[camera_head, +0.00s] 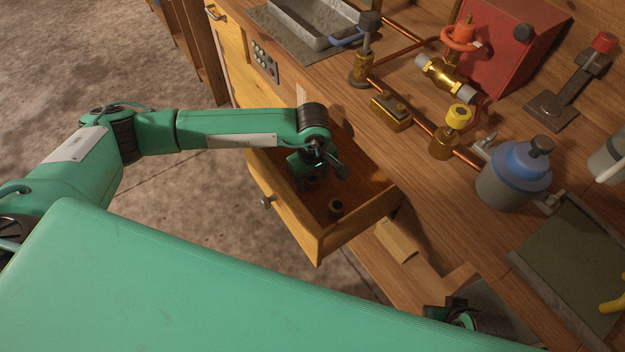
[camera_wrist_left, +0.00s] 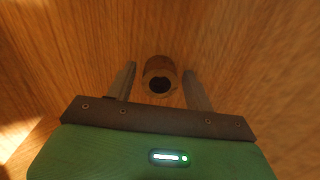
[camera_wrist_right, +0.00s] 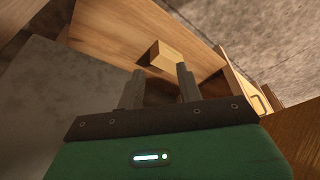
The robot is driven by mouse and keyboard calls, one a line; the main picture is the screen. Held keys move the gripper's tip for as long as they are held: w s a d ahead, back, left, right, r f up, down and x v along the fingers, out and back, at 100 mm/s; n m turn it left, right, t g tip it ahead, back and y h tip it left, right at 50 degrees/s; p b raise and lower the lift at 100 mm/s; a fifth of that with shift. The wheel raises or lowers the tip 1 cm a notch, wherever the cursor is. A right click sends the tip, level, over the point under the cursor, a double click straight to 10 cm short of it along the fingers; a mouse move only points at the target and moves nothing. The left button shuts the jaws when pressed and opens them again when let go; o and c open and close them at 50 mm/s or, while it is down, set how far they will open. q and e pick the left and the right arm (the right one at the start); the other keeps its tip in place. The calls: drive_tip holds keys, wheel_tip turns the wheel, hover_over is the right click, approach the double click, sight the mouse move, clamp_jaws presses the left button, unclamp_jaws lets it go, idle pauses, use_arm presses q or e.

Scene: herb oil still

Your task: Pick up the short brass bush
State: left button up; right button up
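The short brass bush (camera_head: 335,207) stands upright on the floor of the open drawer (camera_head: 290,215), its dark hole facing up. In the left wrist view a bush (camera_wrist_left: 160,76) shows between and just beyond the fingertips, with gaps on both sides. My left gripper (camera_head: 318,178) reaches down into the drawer, close to the bush. Its fingers (camera_wrist_left: 160,75) are apart and hold nothing. My right gripper (camera_head: 460,312) is low at the bottom right of the head view, partly hidden by my own body. Its fingers (camera_wrist_right: 158,78) are apart and empty.
The drawer walls rise around my left gripper. A wooden block (camera_head: 396,240) lies below the drawer's right side and shows beyond my right fingers (camera_wrist_right: 166,56). The bench carries a metal tray (camera_head: 310,22), copper pipes, brass fittings and a blue-grey vessel (camera_head: 515,175).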

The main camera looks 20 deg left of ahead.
use_arm(q)
drive_tip(key=c, duration=0.8)
drive_tip(key=shift+r, duration=0.1)
drive_tip(key=shift+c, duration=0.2)
